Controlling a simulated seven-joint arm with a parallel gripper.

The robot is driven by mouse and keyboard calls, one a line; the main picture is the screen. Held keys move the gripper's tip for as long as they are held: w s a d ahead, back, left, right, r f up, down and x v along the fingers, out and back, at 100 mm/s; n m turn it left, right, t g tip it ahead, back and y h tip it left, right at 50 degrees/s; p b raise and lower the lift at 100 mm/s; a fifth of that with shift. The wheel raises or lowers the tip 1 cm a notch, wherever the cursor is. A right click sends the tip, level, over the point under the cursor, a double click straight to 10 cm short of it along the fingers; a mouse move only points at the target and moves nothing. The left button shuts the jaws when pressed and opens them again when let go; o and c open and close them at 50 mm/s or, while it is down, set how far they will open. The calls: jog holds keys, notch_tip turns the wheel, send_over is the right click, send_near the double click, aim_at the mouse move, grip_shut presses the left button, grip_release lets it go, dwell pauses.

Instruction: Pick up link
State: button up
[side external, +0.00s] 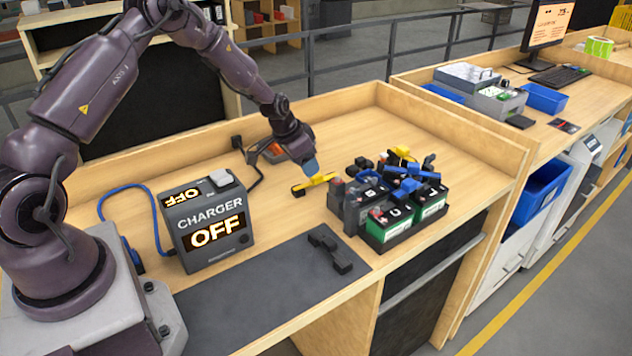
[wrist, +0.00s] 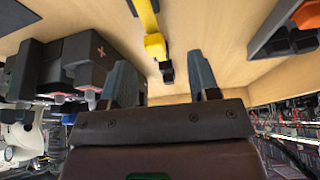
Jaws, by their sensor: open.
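A yellow link (side external: 317,181) with dark ends lies on the wooden bench top, left of the battery group. In the wrist view the yellow link (wrist: 154,43) runs down from the top edge, its dark end lying between my fingers in the picture. My gripper (side external: 311,170) is above the link, pointing down. In the wrist view my gripper (wrist: 163,78) has its two fingers apart with nothing held between them. I cannot tell the exact height of the fingertips over the link. Another link-like piece, black (side external: 330,252), lies on the dark mat.
Several batteries (side external: 391,232) with blue, black and yellow pieces on top stand close right of the link. A charger (side external: 207,226) reading OFF stands to the left. An orange and dark object (side external: 273,152) lies behind. The dark mat (side external: 265,295) is mostly clear.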

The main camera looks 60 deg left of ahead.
aim_at(312, 178)
jog(key=x, duration=0.5)
jog(key=shift+s+d+f, duration=0.1)
jog(key=shift+d+f, duration=0.2)
jog(key=shift+f, duration=0.05)
jog(key=shift+c, duration=0.4)
jog(key=c, duration=0.9)
